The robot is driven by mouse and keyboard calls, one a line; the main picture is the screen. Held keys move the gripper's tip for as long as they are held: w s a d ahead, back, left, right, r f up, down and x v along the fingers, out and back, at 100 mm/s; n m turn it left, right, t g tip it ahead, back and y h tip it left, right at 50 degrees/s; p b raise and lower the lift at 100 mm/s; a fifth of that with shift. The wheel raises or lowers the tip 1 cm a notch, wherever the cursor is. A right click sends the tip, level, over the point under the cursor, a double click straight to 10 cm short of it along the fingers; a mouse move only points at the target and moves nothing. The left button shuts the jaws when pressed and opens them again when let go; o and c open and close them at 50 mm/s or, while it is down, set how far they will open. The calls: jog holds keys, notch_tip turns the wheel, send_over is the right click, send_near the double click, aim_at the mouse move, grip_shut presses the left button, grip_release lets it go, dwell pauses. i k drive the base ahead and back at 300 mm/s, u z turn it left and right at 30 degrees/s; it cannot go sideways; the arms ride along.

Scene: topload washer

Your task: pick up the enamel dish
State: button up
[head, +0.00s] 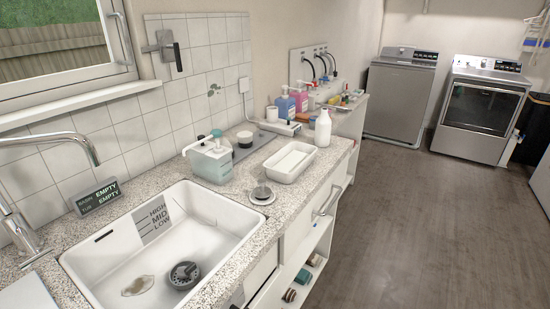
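A white rectangular dish (311,153), which looks like the enamel dish, sits on the speckled countertop (255,173) to the right of the sink, near the counter's front edge. It is shallow, upright and open at the top, and looks empty. My gripper does not show in the head view.
A white bottle (323,129) stands just behind the dish. A pump dispenser (209,162) stands to its left, and a small round metal piece (262,194) lies in front-left. The sink (205,236) is nearer. Open floor (430,235) lies right of the counter.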

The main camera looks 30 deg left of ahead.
aim_at(284, 167)
jog(key=u, duration=0.5)
jog(key=i, duration=0.95)
jog(key=u, duration=0.6)
